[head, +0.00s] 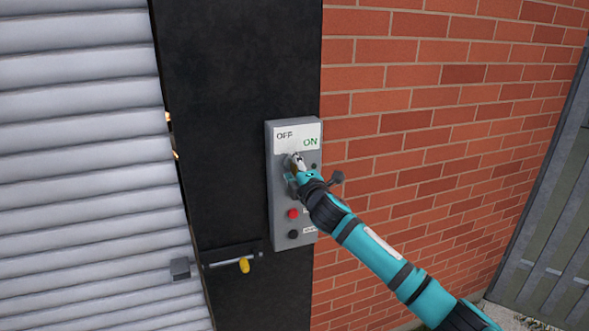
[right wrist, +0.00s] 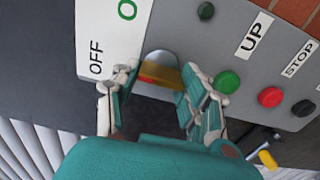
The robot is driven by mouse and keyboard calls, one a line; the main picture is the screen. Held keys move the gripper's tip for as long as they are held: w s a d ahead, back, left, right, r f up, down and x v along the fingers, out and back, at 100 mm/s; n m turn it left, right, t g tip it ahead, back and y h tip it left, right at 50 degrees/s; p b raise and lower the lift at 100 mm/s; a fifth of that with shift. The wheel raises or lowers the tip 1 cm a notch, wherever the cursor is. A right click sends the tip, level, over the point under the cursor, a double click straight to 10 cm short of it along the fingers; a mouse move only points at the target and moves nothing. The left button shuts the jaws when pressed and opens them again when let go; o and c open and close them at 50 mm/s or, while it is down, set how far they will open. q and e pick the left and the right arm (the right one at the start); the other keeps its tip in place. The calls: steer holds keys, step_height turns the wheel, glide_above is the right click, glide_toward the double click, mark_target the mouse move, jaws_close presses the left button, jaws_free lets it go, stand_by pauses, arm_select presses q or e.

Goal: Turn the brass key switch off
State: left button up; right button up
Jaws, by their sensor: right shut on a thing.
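A grey control box (head: 281,215) is mounted on a black post, with a white OFF/ON label (head: 298,137) at its top. My right gripper (head: 294,163) reaches the box just below this label and covers the key switch in the head view. In the right wrist view the brass key (right wrist: 169,76) shows in front of a round silver plate, between the fingers of my right gripper (right wrist: 155,88). The gripper is shut on the key. Which mark the key points at is hard to tell. My left gripper is not in view.
Below the key are a green button (right wrist: 227,82), a red button (head: 293,213) and a black button (head: 293,234). A bolt with a yellow padlock (head: 244,265) sits lower left. A ribbed shutter (head: 80,120) is left, a brick wall (head: 430,110) right.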

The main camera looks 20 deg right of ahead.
steer(key=o, duration=1.2)
steer(key=s, duration=1.2)
steer(key=shift+d, duration=0.25)
